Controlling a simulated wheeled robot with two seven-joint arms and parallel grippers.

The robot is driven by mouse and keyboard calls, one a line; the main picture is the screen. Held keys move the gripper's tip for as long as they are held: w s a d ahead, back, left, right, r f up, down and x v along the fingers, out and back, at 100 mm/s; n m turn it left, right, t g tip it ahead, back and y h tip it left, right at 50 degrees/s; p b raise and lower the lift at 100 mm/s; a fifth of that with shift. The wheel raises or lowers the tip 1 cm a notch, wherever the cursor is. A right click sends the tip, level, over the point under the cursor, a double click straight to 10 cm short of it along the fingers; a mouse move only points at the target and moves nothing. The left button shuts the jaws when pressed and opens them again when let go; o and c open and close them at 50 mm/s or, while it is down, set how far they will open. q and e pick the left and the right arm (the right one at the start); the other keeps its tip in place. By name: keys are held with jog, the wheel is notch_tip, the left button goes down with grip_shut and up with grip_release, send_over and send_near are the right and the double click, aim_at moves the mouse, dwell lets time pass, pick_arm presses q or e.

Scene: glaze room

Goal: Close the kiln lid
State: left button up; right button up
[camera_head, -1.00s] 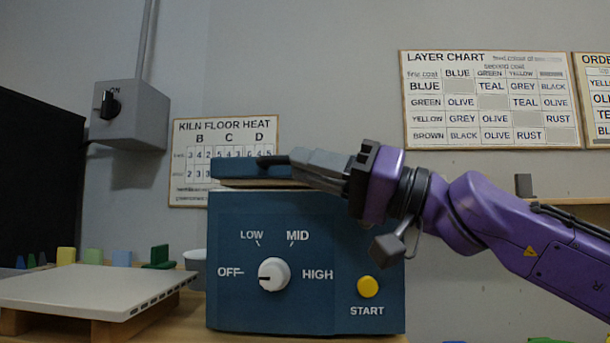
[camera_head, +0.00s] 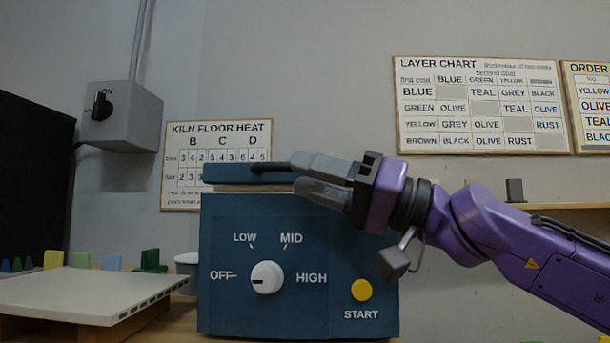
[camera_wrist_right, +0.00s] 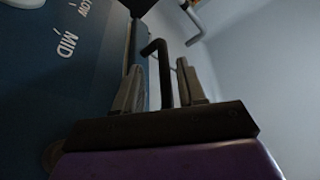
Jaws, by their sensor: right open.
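The kiln (camera_head: 225,230) is a dark blue box with a white knob (camera_head: 267,278) pointing to OFF and a yellow START button (camera_head: 361,290). Its blue lid (camera_head: 228,174) lies flat on top, with a thin pale strip along the seam; the right part is hidden behind my gripper. A black bar handle (camera_head: 270,167) sticks out at the lid's front. My right gripper (camera_head: 305,175) is open at the handle. In the right wrist view the handle (camera_wrist_right: 163,75) stands between the two separated fingers. My left gripper is out of view.
A pale slab (camera_head: 85,293) on wooden supports stands left of the kiln, with a grey cup (camera_head: 187,262) and coloured pieces behind it. A grey switch box (camera_head: 122,118) and charts hang on the wall. A shelf (camera_head: 560,206) is at right.

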jog(key=v, duration=0.9)
jog(key=shift+d+p, duration=0.2)
jog(key=shift+p, duration=0.15)
